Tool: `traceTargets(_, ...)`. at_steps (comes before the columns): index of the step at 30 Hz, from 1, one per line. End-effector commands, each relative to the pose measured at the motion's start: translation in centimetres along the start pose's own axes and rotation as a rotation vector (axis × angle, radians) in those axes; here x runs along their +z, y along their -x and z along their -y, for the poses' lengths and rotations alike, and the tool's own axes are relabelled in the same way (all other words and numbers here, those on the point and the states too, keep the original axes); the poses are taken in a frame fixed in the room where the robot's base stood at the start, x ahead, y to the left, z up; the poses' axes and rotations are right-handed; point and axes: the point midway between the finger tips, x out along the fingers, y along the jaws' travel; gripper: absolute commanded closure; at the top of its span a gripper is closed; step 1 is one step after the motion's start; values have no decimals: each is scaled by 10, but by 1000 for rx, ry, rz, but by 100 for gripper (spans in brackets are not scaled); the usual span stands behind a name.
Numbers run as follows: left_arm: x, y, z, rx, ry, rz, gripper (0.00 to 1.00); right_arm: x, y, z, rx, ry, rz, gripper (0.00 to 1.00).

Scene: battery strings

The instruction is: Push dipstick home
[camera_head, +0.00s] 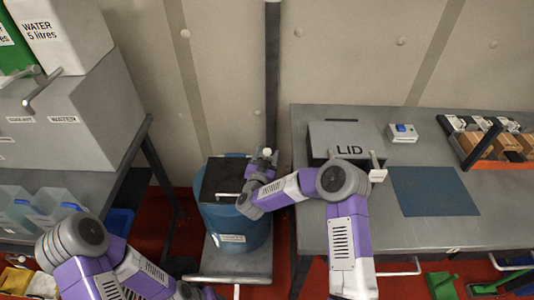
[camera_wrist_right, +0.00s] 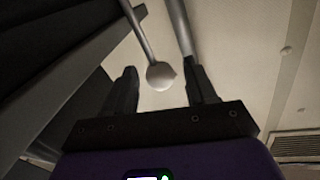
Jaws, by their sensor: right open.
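The dipstick shows as a pale round knob (camera_head: 267,152) at the back right of a blue drum-shaped unit (camera_head: 240,233) with a dark top. In the right wrist view the knob (camera_wrist_right: 160,76) sits on a thin grey rod, between the two fingers. My right gripper (camera_head: 263,162) is at the dipstick, its arm reaching in from the right. Its dark fingers (camera_wrist_right: 163,88) stand apart, with a gap on each side of the knob. How far the rod is inserted cannot be told. My left arm is at lower left; its gripper is out of view.
A grey bench (camera_head: 440,233) with a LID box (camera_head: 325,137) and a blue mat (camera_head: 433,191) stands to the right. A dark vertical pipe (camera_head: 272,70) runs up the wall behind the drum. Grey cabinets (camera_head: 100,120) and a table are at left.

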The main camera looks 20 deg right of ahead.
Motion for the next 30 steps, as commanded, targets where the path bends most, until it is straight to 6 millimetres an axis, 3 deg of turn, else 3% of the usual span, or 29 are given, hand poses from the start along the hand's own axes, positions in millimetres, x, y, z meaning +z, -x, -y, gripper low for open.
traceTargets(4, 0, -2, 1, 0, 0, 0, 57, 0, -11, -1, 1, 0, 0, 44)
traceTargets(12, 0, -2, 1, 0, 0, 0, 57, 0, -12, 0, -1, 0, 0, 44)
traceTargets(23, 0, -2, 1, 0, 0, 0, 57, 0, -12, 0, -1, 0, 1, 98)
traceTargets(30, 0, -3, 1, 0, 0, 0, 57, 2, -12, 0, -1, 0, 1, 100)
